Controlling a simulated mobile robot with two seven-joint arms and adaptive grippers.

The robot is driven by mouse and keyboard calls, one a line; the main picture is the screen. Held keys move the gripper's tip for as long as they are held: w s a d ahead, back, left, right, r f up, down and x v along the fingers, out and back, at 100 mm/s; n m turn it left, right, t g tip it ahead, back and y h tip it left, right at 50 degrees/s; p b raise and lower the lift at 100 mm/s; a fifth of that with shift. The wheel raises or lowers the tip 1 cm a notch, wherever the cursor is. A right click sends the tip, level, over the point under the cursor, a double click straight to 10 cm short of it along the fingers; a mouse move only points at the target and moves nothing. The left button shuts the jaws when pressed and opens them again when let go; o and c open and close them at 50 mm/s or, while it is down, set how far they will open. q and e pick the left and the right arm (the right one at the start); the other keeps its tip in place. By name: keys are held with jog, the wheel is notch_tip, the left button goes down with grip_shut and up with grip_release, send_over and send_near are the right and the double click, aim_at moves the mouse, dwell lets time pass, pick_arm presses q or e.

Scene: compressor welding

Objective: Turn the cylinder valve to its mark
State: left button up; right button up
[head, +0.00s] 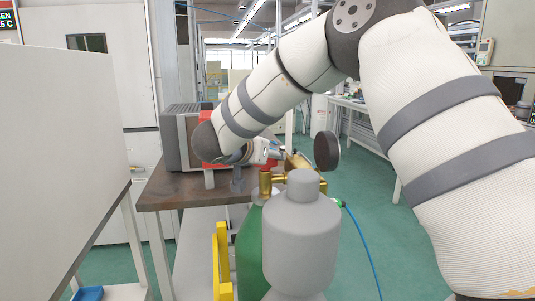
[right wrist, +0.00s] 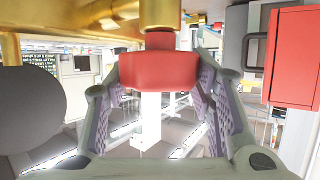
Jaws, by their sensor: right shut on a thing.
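The valve's red knob (right wrist: 158,72) sits on a brass stem in the right wrist view. My right gripper (right wrist: 161,80) has its two fingers on either side of the knob and is shut on it. A white bar (right wrist: 151,122) shows below the knob between the fingers. I cannot make out the mark. My left gripper is not in view.
A dark round gauge (head: 326,151) sticks out right of the fittings; it also shows in the right wrist view (right wrist: 30,108). A brown-topped table (head: 165,190) bears a grey machine at left. A yellow frame (head: 222,260) and a blue hose (head: 362,240) flank the cylinders.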

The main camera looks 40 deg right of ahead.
jog(key=n+t+y, duration=0.4)
jog(key=n+t, duration=0.1)
jog(key=shift+a+n+t+y, duration=0.1)
jog(key=shift+n+t+y, duration=0.8)
jog(key=shift+n+y, duration=1)
jog(key=shift+n, duration=0.3)
jog(key=shift+w, duration=0.1)
jog(key=o, duration=1.2)
jog(key=shift+c, duration=0.2)
